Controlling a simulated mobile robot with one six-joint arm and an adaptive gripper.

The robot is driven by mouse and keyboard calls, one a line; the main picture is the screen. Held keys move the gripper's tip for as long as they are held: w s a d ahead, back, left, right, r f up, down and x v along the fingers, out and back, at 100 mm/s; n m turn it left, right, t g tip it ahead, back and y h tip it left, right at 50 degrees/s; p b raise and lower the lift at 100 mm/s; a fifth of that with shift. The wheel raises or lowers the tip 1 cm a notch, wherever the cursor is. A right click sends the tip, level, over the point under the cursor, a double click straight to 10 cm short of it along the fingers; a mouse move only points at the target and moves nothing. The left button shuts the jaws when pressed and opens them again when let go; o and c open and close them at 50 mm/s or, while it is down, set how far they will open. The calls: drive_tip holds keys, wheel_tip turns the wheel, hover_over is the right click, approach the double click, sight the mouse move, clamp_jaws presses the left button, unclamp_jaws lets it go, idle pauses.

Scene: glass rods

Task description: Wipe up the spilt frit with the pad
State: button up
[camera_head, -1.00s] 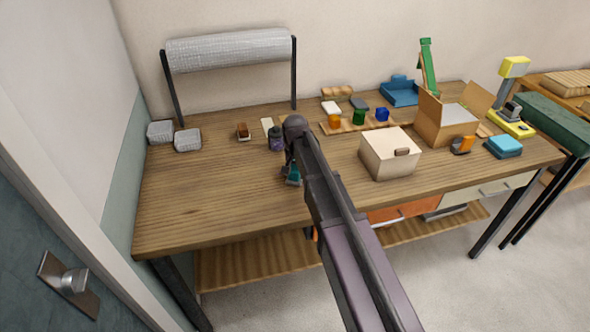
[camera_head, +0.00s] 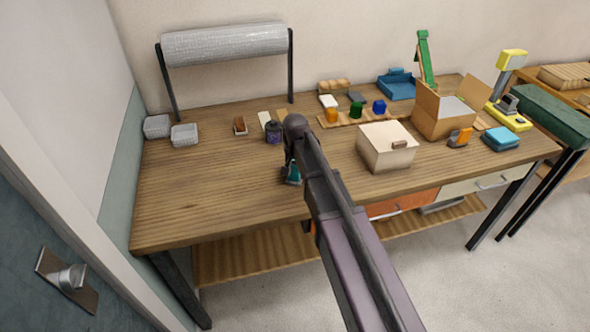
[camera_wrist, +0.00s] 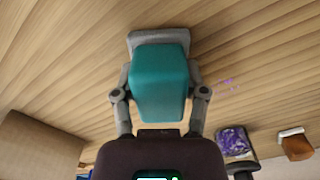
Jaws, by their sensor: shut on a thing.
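My gripper (camera_wrist: 160,92) is shut on the teal pad (camera_wrist: 160,75), with a finger on either side of it. In the head view the pad (camera_head: 293,176) shows beneath my arm's end, low over the table; I cannot tell whether it touches. A few purple specks of frit (camera_wrist: 226,84) lie on the wood to the right of the pad in the wrist view. In the head view I cannot make the frit out; my arm may hide it. A dark jar (camera_head: 273,134) with a purple look stands behind my gripper, and it also shows in the wrist view (camera_wrist: 234,140).
A brown block (camera_head: 240,125) and a pale card (camera_head: 264,120) are near the jar. A cream box (camera_head: 388,147) stands to the right, with coloured jars (camera_head: 356,110) behind it. The table's left front is clear.

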drive_tip(key=shift+s+d, duration=0.25)
drive_tip(key=shift+s, duration=0.6)
drive_tip(key=shift+r, duration=0.15)
wheel_tip(320, 180, up, 6)
drive_tip(key=p, duration=0.6)
drive_tip(key=shift+r+p, duration=1.45)
drive_tip(key=shift+p, duration=0.15)
drive_tip(key=shift+w, duration=0.15)
